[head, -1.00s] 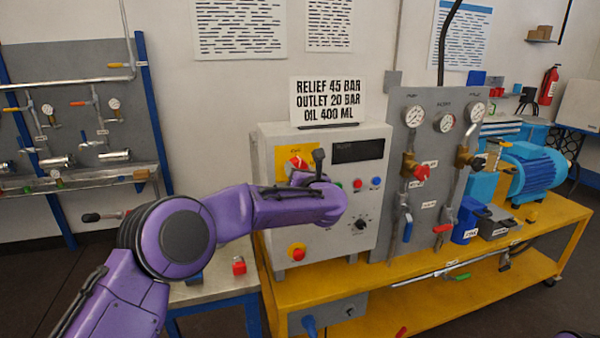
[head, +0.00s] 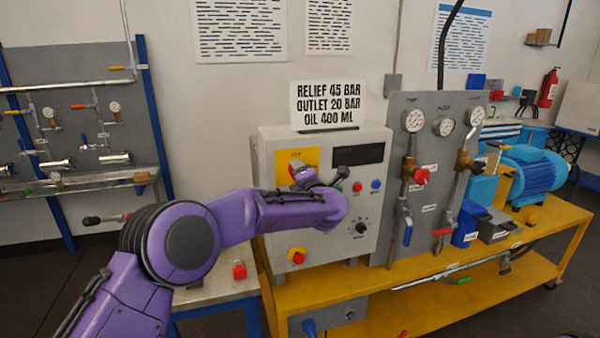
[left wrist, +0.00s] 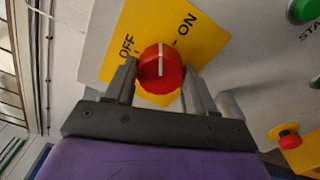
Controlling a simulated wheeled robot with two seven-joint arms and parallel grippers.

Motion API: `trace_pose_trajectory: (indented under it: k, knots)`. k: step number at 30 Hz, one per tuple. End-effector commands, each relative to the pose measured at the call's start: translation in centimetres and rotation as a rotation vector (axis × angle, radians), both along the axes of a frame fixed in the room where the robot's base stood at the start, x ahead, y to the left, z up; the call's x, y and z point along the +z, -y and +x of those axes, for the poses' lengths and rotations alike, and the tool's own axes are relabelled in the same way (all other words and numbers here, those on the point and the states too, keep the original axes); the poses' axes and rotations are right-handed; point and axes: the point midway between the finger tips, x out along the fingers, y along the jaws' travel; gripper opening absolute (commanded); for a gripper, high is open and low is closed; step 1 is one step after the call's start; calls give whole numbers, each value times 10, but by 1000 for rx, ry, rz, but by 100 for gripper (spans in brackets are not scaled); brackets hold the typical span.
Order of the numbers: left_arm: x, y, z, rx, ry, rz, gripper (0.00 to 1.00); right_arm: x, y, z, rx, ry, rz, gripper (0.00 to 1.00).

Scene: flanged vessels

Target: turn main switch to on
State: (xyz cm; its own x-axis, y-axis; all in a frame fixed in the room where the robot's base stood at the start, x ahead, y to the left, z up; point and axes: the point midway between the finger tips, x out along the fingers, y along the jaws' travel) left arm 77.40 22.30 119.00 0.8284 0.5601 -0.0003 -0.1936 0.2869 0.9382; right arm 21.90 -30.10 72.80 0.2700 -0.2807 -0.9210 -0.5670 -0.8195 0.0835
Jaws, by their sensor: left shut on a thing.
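The main switch is a red round knob (left wrist: 160,70) with a white line, on a yellow plate (left wrist: 204,46) marked OFF and ON. In the left wrist view the white line points straight up, between the two marks. My left gripper (left wrist: 158,78) has one finger on each side of the knob and is shut on it. In the head view the knob (head: 296,168) shows only in part behind my left gripper (head: 304,178), on the grey control box (head: 340,218). My right gripper is not in view.
Right of the switch on the box are a dark display (head: 358,154), coloured buttons (head: 357,187) and a black dial (head: 360,227). A red emergency button (head: 298,257) sits on the box's lower left. The gauge panel (head: 430,185) stands to the right.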

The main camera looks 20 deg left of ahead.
Motion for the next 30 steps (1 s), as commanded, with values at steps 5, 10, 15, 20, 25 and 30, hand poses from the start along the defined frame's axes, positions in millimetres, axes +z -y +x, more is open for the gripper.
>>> trace_pose_trajectory:
  k: [5,10,15,20,25,30]
  knots:
    - [2,1,0,-1,-92,136,24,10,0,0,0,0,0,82]
    - [2,0,0,-1,-169,251,24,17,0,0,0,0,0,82]
    - [2,1,0,-2,-230,342,24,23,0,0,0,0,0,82]
    - [1,1,0,-2,-270,401,24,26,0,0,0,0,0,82]
    - [0,1,0,-2,-295,437,24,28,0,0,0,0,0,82]
    - [0,0,0,-2,-304,450,24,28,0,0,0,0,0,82]
